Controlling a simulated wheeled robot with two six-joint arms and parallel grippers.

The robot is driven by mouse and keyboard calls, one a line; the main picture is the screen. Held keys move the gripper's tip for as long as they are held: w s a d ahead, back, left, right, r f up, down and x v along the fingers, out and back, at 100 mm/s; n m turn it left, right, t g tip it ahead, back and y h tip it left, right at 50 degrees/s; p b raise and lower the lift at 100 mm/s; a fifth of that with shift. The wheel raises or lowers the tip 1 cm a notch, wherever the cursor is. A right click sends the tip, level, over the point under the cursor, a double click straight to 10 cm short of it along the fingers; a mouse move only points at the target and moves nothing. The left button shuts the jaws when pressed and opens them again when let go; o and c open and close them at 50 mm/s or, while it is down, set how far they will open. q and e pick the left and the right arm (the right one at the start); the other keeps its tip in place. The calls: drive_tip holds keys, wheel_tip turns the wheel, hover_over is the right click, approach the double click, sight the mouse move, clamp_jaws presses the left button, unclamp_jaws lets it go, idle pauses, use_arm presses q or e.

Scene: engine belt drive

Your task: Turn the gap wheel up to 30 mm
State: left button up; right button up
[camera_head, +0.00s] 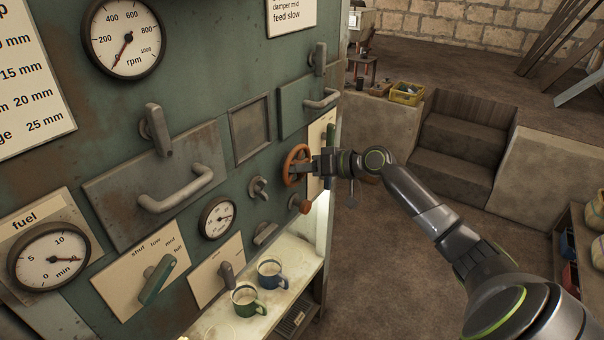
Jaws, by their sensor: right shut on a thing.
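The gap wheel (291,164) appears to be the orange-brown handwheel on the right part of the green machine front. My right gripper (312,165) is at the right side of this wheel and is shut on its rim. The fingers are small in view and partly hide that side of the wheel. A pale scale plate (318,150) stands just right of the wheel, partly behind my gripper; its reading is too small to tell. My left gripper is not in view.
Below the wheel are an orange knob (300,203) and a lit shelf with a blue mug (271,273) and a green mug (247,299). Handled doors (160,180) and a fuel gauge (48,257) are to the left. Open floor and steps (455,150) lie to the right.

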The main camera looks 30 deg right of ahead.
drive_tip(key=shift+f+m+y+b, duration=0.15)
drive_tip(key=shift+m+y+b, duration=0.45)
drive_tip(key=shift+m, duration=0.3)
drive_tip(key=o, duration=0.7)
drive_tip(key=shift+s+d, duration=0.25)
drive_tip(key=p+v, duration=0.2)
drive_tip(key=v, duration=1.4)
drive_tip(key=shift+s+d+r+p, duration=0.2)
drive_tip(key=shift+s+r+p, duration=0.05)
drive_tip(key=shift+r+p, duration=0.1)
